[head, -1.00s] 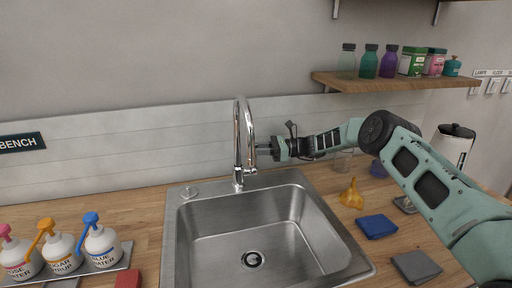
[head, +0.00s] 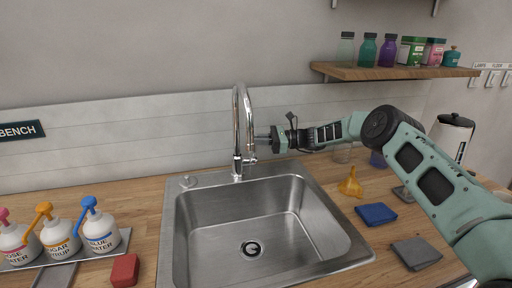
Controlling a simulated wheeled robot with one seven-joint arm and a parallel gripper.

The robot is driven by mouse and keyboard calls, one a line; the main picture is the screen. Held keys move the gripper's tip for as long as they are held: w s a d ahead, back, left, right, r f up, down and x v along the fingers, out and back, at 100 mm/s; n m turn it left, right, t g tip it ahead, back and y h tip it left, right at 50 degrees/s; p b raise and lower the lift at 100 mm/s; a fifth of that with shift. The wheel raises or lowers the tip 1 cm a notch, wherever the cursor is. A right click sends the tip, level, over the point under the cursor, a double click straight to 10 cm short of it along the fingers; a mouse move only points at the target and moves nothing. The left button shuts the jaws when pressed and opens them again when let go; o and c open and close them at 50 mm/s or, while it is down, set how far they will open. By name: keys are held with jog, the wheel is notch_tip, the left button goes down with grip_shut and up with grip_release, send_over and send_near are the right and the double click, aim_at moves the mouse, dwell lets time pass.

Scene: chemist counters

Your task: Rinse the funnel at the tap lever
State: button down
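The yellow funnel (head: 351,183) stands wide end down on the wooden counter, right of the sink (head: 338,249). The chrome tap (head: 237,130) rises behind the sink's back edge. Its small lever (head: 250,160) is low on the right side of the tap body. My gripper (head: 263,138) points left at the tap column, just above the lever. Its fingers are small and seen side-on, so I cannot tell whether they are open or touching the tap. The funnel is apart from my gripper. The sink basin is empty and no water shows.
A blue cloth (head: 376,214) and a grey cloth (head: 416,252) lie right of the sink. Pump bottles (head: 100,232) stand on a tray at left, near a red block (head: 125,270). A shelf (head: 396,73) with jars hangs above my arm.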

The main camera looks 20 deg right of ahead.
dwell(0.3)
jog(key=c, duration=1.6)
grip_release()
jog(key=shift+s+d+f+b, duration=0.1)
jog(key=shift+s+d+b, duration=0.55)
jog(key=shift+d, duration=2.2)
jog(key=shift+s+d+f+b, duration=0.1)
jog(key=shift+s+d+b, duration=0.55)
jog(key=shift+d, duration=2.25)
jog(key=shift+s+d+f+b, duration=0.1)
jog(key=shift+s+d+b, duration=0.55)
jog(key=shift+d, duration=2.2)
jog(key=shift+w, duration=0.2)
